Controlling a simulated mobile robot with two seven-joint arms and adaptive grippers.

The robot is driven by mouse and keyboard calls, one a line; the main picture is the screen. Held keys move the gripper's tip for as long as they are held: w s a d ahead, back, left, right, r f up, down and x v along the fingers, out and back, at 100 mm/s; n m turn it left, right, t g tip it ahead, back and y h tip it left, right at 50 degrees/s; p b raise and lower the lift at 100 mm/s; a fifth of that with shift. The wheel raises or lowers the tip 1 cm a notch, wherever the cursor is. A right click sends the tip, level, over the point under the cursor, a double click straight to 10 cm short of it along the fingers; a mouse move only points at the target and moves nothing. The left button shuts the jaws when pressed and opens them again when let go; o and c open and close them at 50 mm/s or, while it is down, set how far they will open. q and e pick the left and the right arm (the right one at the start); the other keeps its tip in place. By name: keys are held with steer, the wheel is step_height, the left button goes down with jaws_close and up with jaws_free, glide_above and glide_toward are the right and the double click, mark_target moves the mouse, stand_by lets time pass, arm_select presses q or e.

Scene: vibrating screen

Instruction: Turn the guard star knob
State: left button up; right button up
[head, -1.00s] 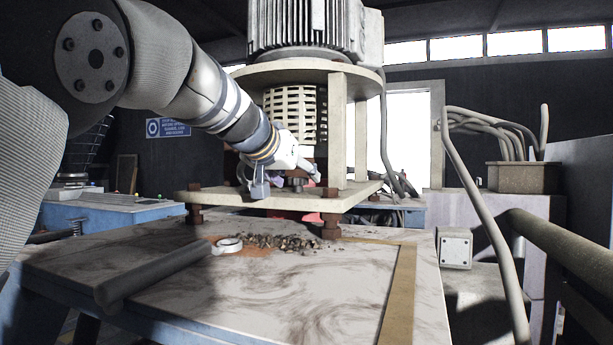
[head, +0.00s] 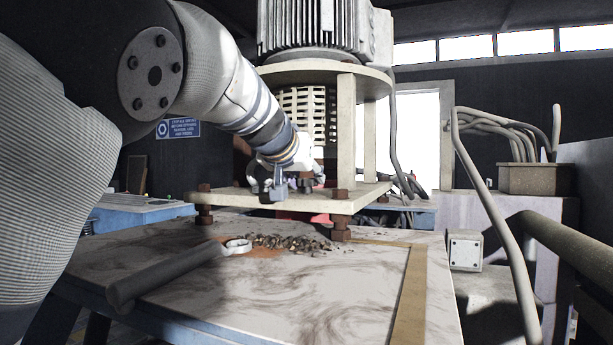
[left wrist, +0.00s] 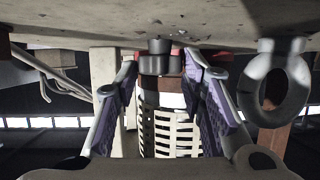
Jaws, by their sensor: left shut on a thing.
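The guard star knob (left wrist: 160,64) shows in the left wrist view as a dark, stubby knob against the pale plate. It sits between the two purple-padded fingers of my left gripper (left wrist: 160,76), which is shut on it. In the head view my left gripper (head: 292,184) is at the edge of the machine's lower plate (head: 235,199), below the slotted cream guard (head: 309,105). The gripper and its wrist largely hide the knob there, so its lobes and turn angle cannot be told. My right gripper is in neither view.
A grey ring (left wrist: 275,85) stands close beside one finger in the left wrist view. Pale posts (head: 346,130) hold the motor (head: 310,28) above the plate. A dark-handled tool (head: 165,275) and loose debris (head: 290,243) lie on the table (head: 270,300).

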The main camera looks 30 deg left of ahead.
arm_select(q)
steer(key=n+y, duration=0.2)
steer(key=n+g+y, duration=0.1)
steer(key=y, duration=0.1)
steer(key=shift+w+d, duration=0.15)
steer(key=shift+d, duration=0.15)
steer(key=shift+w+d+f+n+g+y, duration=0.1)
steer(key=shift+n+g+y, duration=0.9)
steer(key=shift+n+y, duration=0.45)
steer(key=shift+n, duration=0.25)
steer(key=o, duration=1.1)
